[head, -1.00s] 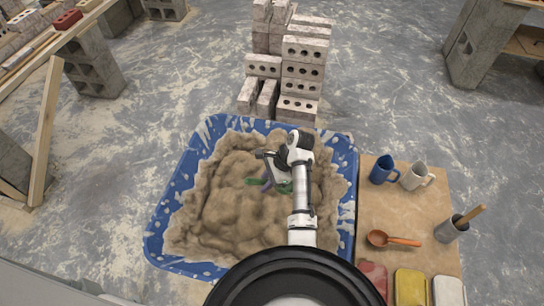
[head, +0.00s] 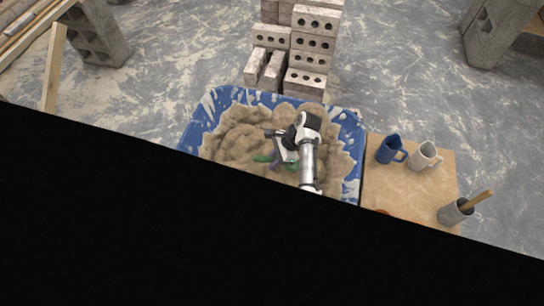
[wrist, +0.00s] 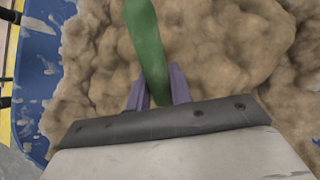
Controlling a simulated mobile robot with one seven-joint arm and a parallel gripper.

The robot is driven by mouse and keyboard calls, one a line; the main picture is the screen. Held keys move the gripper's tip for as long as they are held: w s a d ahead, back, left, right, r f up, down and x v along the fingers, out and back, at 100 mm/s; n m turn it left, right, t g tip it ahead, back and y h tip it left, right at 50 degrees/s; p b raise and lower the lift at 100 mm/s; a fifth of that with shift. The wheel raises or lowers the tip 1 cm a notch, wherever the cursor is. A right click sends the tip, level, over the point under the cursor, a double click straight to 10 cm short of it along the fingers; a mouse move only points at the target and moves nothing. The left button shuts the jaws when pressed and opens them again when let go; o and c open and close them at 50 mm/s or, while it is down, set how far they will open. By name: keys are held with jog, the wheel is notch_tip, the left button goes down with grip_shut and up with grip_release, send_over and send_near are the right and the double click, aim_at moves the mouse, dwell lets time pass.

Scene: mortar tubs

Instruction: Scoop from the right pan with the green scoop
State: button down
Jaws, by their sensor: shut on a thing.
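A blue tub (head: 357,125) full of lumpy tan mortar (head: 235,135) stands in the middle of the head view. It is the only tub I can make out there. My gripper (head: 277,158) is over the mortar inside the tub. Its purple fingers (wrist: 158,88) are shut on the green scoop (wrist: 147,40). Green also shows on both sides of the fingers in the head view (head: 262,158). The scoop's green part points away from the fingers in the wrist view. I cannot tell whether its bowl touches the mortar or holds any.
A board (head: 410,190) right of the tub bears a blue mug (head: 390,150), a white mug (head: 423,156) and a grey cup (head: 455,211) with a wooden handle. Stacked bricks (head: 305,55) stand behind the tub. A black area hides the lower head view.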

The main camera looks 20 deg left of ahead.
notch_tip(320, 180, down, 10)
jog(key=w+d+r+h+b, duration=0.1)
jog(key=d+b, duration=0.1)
jog(key=b, duration=0.8)
jog(key=shift+t, duration=0.4)
jog(key=w+d+b, duration=0.1)
jog(key=d, duration=0.1)
jog(key=w+d+b, duration=0.1)
jog(key=b, duration=0.1)
jog(key=w+d+f+b, duration=0.1)
jog(key=d+b, duration=0.1)
jog(key=shift+w+d, duration=0.25)
jog(key=shift+d, duration=0.05)
jog(key=shift+d+r+h+p, duration=0.1)
jog(key=shift+r+h+p, duration=0.35)
jog(key=shift+r, duration=0.15)
notch_tip(320, 180, up, 9)
jog(key=t+h+p, duration=0.1)
jog(key=h+p, duration=0.1)
jog(key=p, duration=0.4)
jog(key=t+h+p, duration=0.1)
jog(key=h+p, duration=0.1)
jog(key=p, duration=0.5)
jog(key=shift+w+d+r+t, duration=0.1)
jog(key=shift+r+t, duration=0.05)
jog(key=shift+t, duration=0.25)
